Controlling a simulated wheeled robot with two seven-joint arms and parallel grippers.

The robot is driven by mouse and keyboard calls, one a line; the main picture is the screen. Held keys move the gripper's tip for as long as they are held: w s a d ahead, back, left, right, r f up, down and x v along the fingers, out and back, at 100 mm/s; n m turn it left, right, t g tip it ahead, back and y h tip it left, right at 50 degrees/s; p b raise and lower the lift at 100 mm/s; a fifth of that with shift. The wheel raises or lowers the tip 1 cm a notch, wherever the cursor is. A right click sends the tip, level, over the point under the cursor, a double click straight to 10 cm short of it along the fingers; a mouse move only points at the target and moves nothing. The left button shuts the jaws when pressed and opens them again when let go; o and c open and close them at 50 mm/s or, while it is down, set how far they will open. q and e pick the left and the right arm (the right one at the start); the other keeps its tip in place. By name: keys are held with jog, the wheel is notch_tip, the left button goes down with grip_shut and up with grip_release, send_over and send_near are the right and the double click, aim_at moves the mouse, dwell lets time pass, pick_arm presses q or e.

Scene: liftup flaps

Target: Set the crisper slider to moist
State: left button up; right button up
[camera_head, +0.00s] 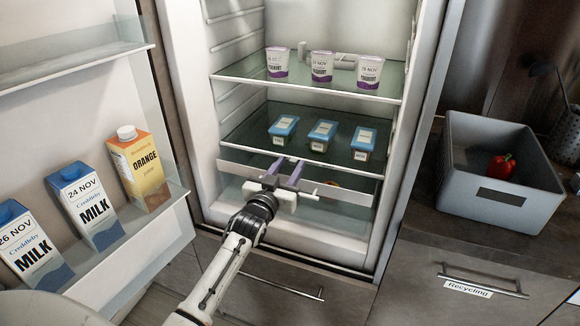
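The crisper (345,191) is the low compartment at the bottom of the open fridge, with a pale strip along its front edge. My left gripper (287,165) is in front of this strip, near its middle. Its two purple-grey fingers are apart and point into the fridge, with nothing visible between them. I cannot make out the slider or its setting; the gripper covers part of the strip. I cannot tell whether the fingertips touch it. My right gripper is not in view.
Blue-lidded tubs (322,134) sit on the shelf above, yogurt cups (322,67) higher up. The open door (160,229) at left holds milk cartons (87,205) and an orange juice carton (140,168). A grey bin (498,199) with a red pepper (501,166) stands right.

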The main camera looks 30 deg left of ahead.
pick_arm(q)
jog(key=shift+w+a, duration=0.1)
jog(key=shift+w, duration=0.25)
